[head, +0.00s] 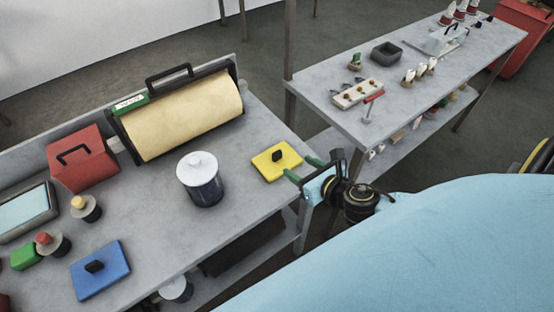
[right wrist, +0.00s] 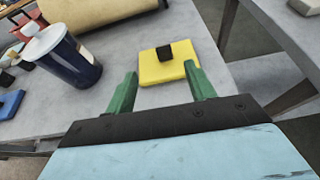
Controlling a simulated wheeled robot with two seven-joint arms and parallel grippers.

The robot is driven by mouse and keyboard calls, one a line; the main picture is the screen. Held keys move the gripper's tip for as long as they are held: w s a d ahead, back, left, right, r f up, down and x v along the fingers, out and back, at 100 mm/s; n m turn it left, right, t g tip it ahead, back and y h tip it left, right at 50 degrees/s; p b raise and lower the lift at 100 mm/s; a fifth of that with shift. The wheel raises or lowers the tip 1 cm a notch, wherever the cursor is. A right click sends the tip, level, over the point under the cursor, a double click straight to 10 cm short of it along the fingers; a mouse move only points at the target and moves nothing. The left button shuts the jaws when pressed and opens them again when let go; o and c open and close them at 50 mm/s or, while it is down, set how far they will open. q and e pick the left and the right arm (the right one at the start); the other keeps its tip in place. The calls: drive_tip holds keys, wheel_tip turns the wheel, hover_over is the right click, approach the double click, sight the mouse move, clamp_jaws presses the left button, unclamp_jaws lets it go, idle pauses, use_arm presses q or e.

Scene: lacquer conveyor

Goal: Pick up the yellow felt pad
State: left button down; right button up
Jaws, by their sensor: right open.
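The yellow felt pad (head: 270,164) is a flat square with a black block handle on top. It lies on the grey table near its right edge in the head view. It also shows in the right wrist view (right wrist: 155,70), ahead of the fingers. My right gripper (head: 300,168) is open and empty, its green fingers close to the pad's right side. In the right wrist view the right gripper (right wrist: 160,88) has its two fingers apart, with the pad beyond and partly between them. My left gripper is not in view.
A dark blue canister with a white lid (head: 204,190) stands left of the pad. A paper roll holder (head: 190,118) stands behind. A blue pad (head: 100,270) lies at the front left. A second table (head: 330,110) stands at the right, across a gap.

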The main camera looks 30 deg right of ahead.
sight(278, 153)
drive_tip(key=x, duration=0.8)
drive_tip(key=shift+f+b+x, duration=0.15)
drive_tip(key=shift+b+x, duration=0.2)
drive_tip(key=shift+x, duration=1)
drive_tip(key=shift+f+b+x, duration=0.1)
drive_tip(key=shift+b+x, duration=0.25)
drive_tip(key=shift+x, duration=1)
drive_tip(key=shift+s+d, duration=0.1)
drive_tip(key=shift+d, duration=0.15)
drive_tip(key=c, duration=1.1)
